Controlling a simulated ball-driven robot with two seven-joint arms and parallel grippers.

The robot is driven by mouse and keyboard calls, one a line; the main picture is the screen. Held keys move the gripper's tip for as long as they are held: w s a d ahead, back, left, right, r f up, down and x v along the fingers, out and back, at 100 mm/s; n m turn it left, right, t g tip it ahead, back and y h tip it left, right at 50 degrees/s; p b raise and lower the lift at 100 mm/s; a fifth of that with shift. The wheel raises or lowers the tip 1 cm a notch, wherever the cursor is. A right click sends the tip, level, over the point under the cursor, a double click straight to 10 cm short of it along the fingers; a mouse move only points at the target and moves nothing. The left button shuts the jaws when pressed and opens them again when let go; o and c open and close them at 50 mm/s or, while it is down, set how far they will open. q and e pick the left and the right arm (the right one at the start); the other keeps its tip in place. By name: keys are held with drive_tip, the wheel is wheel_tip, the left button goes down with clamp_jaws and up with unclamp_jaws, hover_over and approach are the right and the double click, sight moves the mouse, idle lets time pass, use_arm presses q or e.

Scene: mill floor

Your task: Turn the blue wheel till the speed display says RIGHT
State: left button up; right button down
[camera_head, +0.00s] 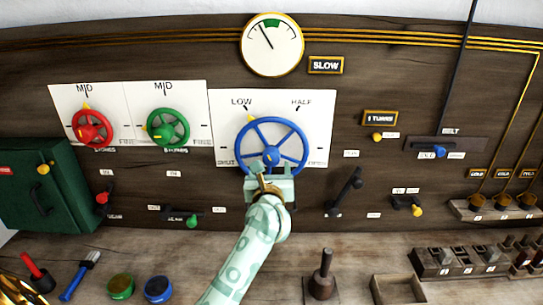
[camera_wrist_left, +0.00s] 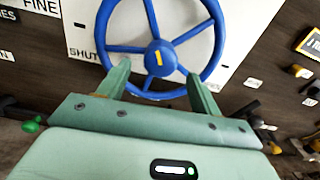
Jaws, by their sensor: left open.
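The blue wheel (camera_head: 271,146) is on a white plate (camera_head: 322,110) with the marks LOW and HALF; SHUT and a partly covered mark are lower down. The yellow mark on its rim is at the upper left, near LOW. The speed display (camera_head: 325,65) reads SLOW. My left gripper (camera_head: 271,165) is open and empty at the lower part of the wheel. In the left wrist view its fingers stand either side of the lower rim, below the wheel's hub (camera_wrist_left: 161,57); I cannot tell whether they touch it. My right gripper is out of view.
A round gauge (camera_head: 272,44) hangs above, its needle left of the green band. A red wheel (camera_head: 93,128) and a green wheel (camera_head: 168,128) are at left. A black lever (camera_head: 345,191) is right of my gripper. A dark stamp-like tool (camera_head: 321,277) stands on the bench below.

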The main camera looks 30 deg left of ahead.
sight(272, 155)
use_arm(q)
drive_tip(key=x, duration=0.7)
drive_tip(key=shift+w+a+b, duration=0.15)
drive_tip(key=shift+w+b, duration=0.1)
drive_tip(key=shift+b, duration=0.05)
drive_tip(key=shift+c, duration=0.4)
drive_tip(key=c, duration=0.9)
